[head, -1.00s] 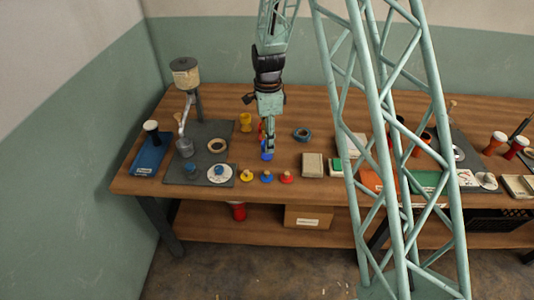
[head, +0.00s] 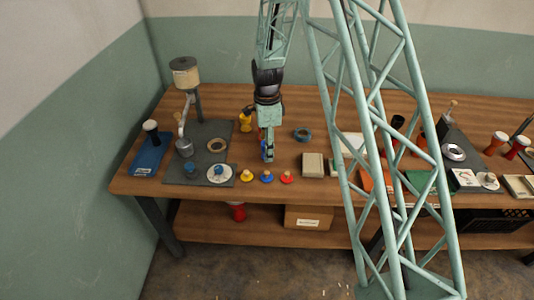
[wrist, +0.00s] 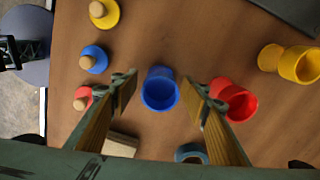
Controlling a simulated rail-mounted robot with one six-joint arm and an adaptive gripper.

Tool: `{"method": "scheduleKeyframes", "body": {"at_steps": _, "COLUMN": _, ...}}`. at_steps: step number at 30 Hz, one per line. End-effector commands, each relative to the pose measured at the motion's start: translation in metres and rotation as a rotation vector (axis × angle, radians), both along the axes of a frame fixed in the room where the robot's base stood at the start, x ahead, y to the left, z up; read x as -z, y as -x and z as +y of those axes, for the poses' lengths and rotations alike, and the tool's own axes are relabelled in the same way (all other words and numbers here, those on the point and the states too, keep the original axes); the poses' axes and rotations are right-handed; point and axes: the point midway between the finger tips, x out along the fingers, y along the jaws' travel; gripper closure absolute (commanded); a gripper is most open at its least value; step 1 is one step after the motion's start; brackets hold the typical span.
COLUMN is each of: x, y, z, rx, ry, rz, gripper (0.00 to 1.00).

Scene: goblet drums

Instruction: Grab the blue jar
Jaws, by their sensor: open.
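The blue jar (wrist: 160,88) shows in the wrist view with its open mouth toward the camera. It lies between the two wood-toned fingers of my gripper (wrist: 161,80), with a gap on each side. My gripper is open and holds nothing. In the head view my gripper (head: 268,157) points down over the table and hides most or all of the blue jar. A blue lid with a wooden knob (wrist: 94,60) lies apart from the jar, and also shows in the head view (head: 267,177).
A red jar (wrist: 234,102) stands close beside the right finger. A yellow jar (wrist: 300,63) is farther right. Yellow (head: 248,176) and red (head: 287,177) lids flank the blue one. A blue ring (head: 302,134) and a pale box (head: 313,165) lie right of my gripper.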

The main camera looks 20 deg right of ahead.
Motion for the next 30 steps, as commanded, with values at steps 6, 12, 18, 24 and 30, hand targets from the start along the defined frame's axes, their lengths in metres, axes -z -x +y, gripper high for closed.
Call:
{"method": "scheduleKeyframes", "body": {"at_steps": 6, "x": -0.0001, "y": 0.0, "z": 0.0, "rx": 0.0, "ry": 0.0, "rz": 0.0, "gripper": 0.58}}
{"method": "scheduleKeyframes", "body": {"at_steps": 12, "x": -0.0001, "y": 0.0, "z": 0.0, "rx": 0.0, "ry": 0.0, "rz": 0.0, "gripper": 0.72}}
{"method": "scheduleKeyframes", "body": {"at_steps": 18, "x": -0.0002, "y": 0.0, "z": 0.0, "rx": 0.0, "ry": 0.0, "rz": 0.0, "gripper": 0.85}}
{"method": "scheduleKeyframes", "body": {"at_steps": 24, "x": -0.0003, "y": 0.0, "z": 0.0, "rx": 0.0, "ry": 0.0, "rz": 0.0, "gripper": 0.85}}
{"method": "scheduleKeyframes", "body": {"at_steps": 30, "x": -0.0037, "y": -0.0001, "z": 0.0, "rx": 0.0, "ry": 0.0, "rz": 0.0, "gripper": 0.85}}
